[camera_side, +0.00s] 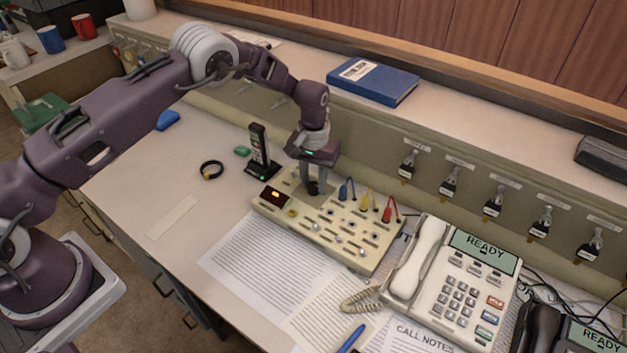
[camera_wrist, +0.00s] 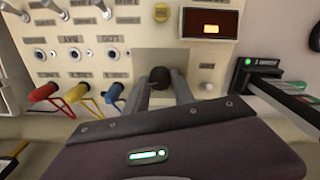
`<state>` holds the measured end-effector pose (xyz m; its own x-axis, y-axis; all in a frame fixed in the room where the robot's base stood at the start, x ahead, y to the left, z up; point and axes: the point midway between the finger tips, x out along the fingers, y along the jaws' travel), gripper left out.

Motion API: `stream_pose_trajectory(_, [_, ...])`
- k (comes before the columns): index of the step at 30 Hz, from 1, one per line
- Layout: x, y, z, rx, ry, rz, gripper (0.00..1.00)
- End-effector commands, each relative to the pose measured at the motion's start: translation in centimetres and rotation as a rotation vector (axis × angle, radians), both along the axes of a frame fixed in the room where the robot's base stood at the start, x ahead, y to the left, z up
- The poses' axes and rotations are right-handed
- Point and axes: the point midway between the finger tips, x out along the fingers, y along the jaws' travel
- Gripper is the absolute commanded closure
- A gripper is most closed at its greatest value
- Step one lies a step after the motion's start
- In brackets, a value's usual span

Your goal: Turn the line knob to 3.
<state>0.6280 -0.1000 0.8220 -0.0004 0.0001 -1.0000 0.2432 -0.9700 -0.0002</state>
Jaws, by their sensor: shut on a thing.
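The line knob (camera_wrist: 160,77) is a dark round knob on the beige switchboard panel (camera_side: 348,244). In the side view the knob (camera_side: 314,187) shows at the tips of my gripper. My gripper (camera_side: 312,188) points down at the panel's upper left part. In the wrist view my gripper (camera_wrist: 163,88) has its two fingers on either side of the knob, shut on it. A small dark display (camera_wrist: 209,24) beside the knob shows an orange lit mark; I cannot read it as a digit. The knob's pointer and scale are hidden or too small to read.
Blue, yellow and red plugs (camera_side: 366,199) stand on the panel right of my gripper. A handset in a dark charger (camera_side: 262,160) stands close to its left. A desk phone (camera_side: 455,280) sits at the right. Papers (camera_side: 265,265) lie in front.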

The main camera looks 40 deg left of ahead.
Motion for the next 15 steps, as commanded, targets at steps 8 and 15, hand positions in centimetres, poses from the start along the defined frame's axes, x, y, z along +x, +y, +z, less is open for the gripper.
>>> stream_pose_trajectory(8, [0.07,0.01,0.06,0.000,-0.002,0.000,0.48])
stream_pose_trajectory(15, [0.11,-0.01,0.91,0.000,-0.003,0.001,0.48])
